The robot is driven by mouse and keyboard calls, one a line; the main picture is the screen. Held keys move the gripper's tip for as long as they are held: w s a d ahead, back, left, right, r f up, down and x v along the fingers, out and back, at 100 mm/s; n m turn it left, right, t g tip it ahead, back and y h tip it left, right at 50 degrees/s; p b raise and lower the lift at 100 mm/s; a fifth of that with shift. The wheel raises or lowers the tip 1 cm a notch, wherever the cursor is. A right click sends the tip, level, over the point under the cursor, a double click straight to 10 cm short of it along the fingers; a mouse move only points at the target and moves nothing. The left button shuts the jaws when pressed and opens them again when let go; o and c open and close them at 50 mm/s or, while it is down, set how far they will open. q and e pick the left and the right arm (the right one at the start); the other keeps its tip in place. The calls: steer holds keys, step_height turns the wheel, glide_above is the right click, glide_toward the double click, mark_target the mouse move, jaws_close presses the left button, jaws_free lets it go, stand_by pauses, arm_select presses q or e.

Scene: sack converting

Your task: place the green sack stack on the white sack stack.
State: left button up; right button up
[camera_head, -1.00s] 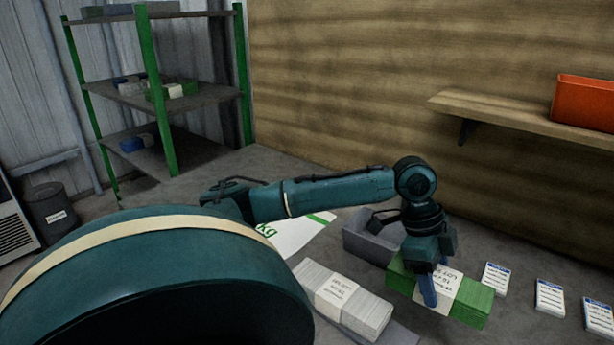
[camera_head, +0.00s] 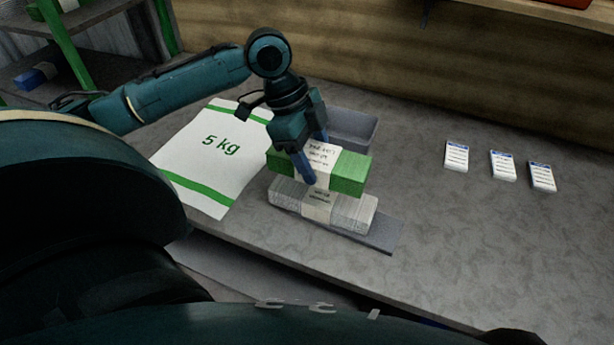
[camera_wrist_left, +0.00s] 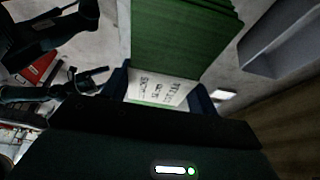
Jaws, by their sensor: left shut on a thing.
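The green sack stack (camera_head: 352,172) has a white printed band around its middle. My left gripper (camera_head: 317,166) is shut on it across the band. In the left wrist view the green stack (camera_wrist_left: 185,40) shows between the fingers, with the band near them. The white sack stack (camera_head: 354,213) lies on a grey flat mat (camera_head: 383,237) and also has a band. The green stack is directly above the white one and roughly lined up with it. I cannot tell whether they touch.
A grey open bin (camera_head: 352,130) stands just behind the stacks. A white sheet marked 5 kg (camera_head: 215,160) lies to the left. Several small label cards, one of them (camera_head: 456,156), lie to the right. The table (camera_head: 480,240) is clear at the front right.

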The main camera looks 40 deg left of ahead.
arm_select(q)
step_height(320, 180, down, 9)
steer(key=shift+f, duration=0.15)
stand_by(0.4)
steer(key=shift+f, duration=0.1)
steer(key=o, duration=1.1)
steer(key=shift+o, duration=0.2)
steer(key=v, duration=1.2)
